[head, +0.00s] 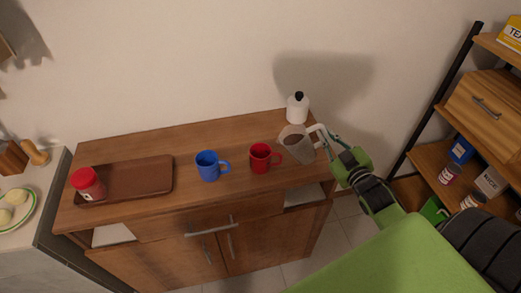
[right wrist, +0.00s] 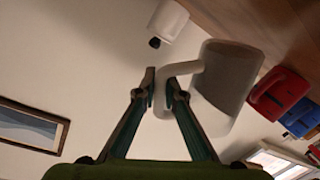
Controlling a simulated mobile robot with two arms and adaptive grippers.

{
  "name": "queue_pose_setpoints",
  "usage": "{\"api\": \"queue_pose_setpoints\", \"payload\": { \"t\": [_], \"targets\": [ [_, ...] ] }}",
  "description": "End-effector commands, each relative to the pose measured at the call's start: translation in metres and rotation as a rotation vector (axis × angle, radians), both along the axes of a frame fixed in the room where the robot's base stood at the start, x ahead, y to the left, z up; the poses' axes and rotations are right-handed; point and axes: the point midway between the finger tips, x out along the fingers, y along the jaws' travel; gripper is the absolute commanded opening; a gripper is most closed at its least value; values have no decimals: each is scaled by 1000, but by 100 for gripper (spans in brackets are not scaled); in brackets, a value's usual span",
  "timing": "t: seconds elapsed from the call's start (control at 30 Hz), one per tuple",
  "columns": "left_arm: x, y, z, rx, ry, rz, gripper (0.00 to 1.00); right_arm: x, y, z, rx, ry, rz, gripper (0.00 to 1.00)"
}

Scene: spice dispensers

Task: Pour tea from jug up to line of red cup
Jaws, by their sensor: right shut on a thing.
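The clear jug (head: 297,143) with dark tea in it is at the right end of the wooden cabinet top, tilted toward the left. My right gripper (head: 328,135) is shut on the jug's white handle, which shows between the fingertips (right wrist: 163,88) in the right wrist view. The jug body (right wrist: 226,75) is beside the fingers there. The red cup (head: 260,158) stands just left of the jug, its handle toward the right; it also shows in the right wrist view (right wrist: 279,92). I cannot see the line or the tea level in the cup. My left gripper is not in view.
A blue cup (head: 208,166) stands left of the red cup. A white bottle (head: 297,107) with a black top stands behind the jug. Shelves (head: 486,108) rise at the right.

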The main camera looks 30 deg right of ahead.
Motion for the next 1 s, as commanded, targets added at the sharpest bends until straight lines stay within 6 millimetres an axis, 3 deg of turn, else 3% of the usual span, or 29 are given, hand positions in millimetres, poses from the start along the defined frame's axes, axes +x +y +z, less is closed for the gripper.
{"api": "queue_pose_setpoints", "payload": {
  "t": [1.0],
  "targets": [
    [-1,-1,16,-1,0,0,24,5,12,25,-96,29,1,0]
  ]
}}
